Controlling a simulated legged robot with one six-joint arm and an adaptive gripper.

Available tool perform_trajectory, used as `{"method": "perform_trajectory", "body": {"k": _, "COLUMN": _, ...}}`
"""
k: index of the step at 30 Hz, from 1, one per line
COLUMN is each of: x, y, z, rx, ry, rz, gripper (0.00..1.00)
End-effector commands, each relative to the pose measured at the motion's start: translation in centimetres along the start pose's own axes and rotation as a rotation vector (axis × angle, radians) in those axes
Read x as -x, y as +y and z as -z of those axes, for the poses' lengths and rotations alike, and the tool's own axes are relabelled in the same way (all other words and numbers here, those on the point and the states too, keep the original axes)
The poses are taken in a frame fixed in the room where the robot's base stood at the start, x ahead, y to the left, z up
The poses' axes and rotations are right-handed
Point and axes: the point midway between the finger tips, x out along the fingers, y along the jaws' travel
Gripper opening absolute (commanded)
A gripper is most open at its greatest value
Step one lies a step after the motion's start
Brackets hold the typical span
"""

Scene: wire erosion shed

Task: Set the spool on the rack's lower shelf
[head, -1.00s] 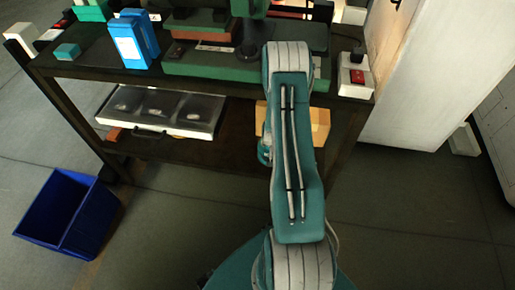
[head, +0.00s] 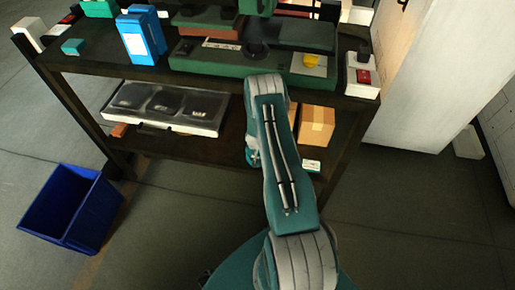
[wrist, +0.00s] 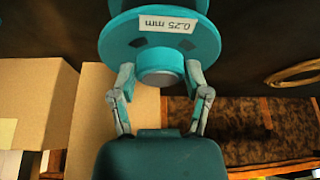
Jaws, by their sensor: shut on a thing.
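The teal spool (wrist: 122,45) is in the wrist view, with a white label reading 0.25 mm that appears upside down. My gripper (wrist: 160,76) is shut on the spool's round hub, one finger on each side, below the wide flange. The far part of the spool is cut off by the top of that view. The rack's lower shelf (head: 180,156) is a dark board under the rack's top in the head view. My arm reaches towards this shelf and hides the gripper there. I cannot tell whether the spool touches the shelf.
On the lower shelf, a clear-lidded tray (head: 165,108) is at left and a cardboard box (head: 317,124) at right. Cardboard (wrist: 30,100) also shows left of the spool in the wrist view; a brass-coloured ring (wrist: 292,76) is at right. A blue bin (head: 72,205) stands on the floor.

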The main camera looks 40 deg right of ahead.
Motion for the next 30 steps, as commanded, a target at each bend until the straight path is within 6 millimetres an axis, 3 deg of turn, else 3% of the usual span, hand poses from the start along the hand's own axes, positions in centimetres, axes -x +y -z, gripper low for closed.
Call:
{"method": "perform_trajectory", "body": {"k": 12, "x": -0.94, "y": 0.02, "z": -0.14, "rx": -0.001, "ry": 0.005, "rz": 0.001, "gripper": 0.01}}
{"method": "perform_trajectory", "body": {"k": 13, "x": -0.97, "y": 0.04, "z": -0.30, "rx": -0.001, "ry": 0.002, "rz": 0.001, "gripper": 0.75}}
{"method": "perform_trajectory", "body": {"k": 15, "x": -0.96, "y": 0.03, "z": -0.31, "rx": 0.000, "ry": 0.002, "rz": 0.001, "gripper": 0.96}}
{"method": "perform_trajectory", "body": {"k": 30, "x": -0.38, "y": 0.02, "z": -0.20, "rx": 0.000, "ry": 0.002, "rz": 0.001, "gripper": 0.96}}
